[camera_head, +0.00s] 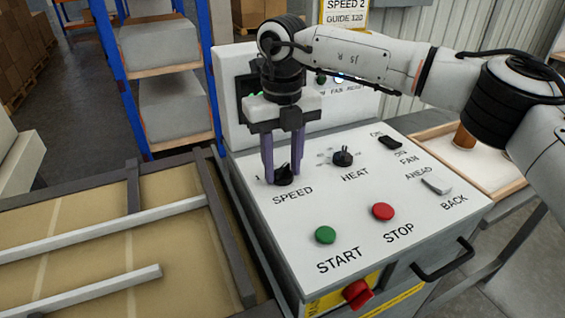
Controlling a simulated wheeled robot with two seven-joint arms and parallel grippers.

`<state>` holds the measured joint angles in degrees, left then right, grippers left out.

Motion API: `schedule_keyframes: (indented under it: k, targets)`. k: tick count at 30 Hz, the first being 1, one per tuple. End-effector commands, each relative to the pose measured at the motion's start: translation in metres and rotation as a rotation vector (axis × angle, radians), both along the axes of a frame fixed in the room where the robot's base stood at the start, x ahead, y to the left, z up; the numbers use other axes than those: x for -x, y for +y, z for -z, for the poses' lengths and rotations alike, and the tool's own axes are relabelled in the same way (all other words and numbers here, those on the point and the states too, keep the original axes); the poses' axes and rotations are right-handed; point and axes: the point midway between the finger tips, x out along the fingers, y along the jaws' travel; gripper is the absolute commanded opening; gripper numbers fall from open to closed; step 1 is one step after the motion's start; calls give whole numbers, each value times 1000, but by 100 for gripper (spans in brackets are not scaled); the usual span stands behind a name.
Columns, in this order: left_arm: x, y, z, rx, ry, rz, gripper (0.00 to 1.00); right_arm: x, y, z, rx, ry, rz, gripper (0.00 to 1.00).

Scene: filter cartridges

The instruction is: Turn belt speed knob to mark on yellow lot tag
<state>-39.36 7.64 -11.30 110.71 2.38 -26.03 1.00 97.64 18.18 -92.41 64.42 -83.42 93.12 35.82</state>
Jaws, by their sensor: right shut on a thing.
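The belt speed knob (283,178) is a small black knob above the word SPEED on the white sloped control panel (275,228). My right gripper (283,175) points down from above with its purple fingers shut on this knob. The fingers hide most of the knob and its scale; a "1" shows at its left, and I cannot read where the knob points. The yellow lot tag (344,12) is at the top of the view and reads SPEED 2, GUIDE 120. My left gripper is not in view.
A conveyor bed with rails (100,235) lies at the left. A wooden tray (500,185) stands at the right.

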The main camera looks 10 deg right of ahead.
Motion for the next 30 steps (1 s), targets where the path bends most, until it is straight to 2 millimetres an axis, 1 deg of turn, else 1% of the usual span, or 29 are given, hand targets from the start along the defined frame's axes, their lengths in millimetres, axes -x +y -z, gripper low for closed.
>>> schedule_keyframes:
  k: [5,21,30]
  targets:
    - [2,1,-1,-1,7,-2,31,0,0,-2,-1,0,-105,13]
    - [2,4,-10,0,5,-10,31,0,0,-2,-1,-2,-600,13]
    - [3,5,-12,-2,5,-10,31,-1,0,-2,-1,-2,-829,13]
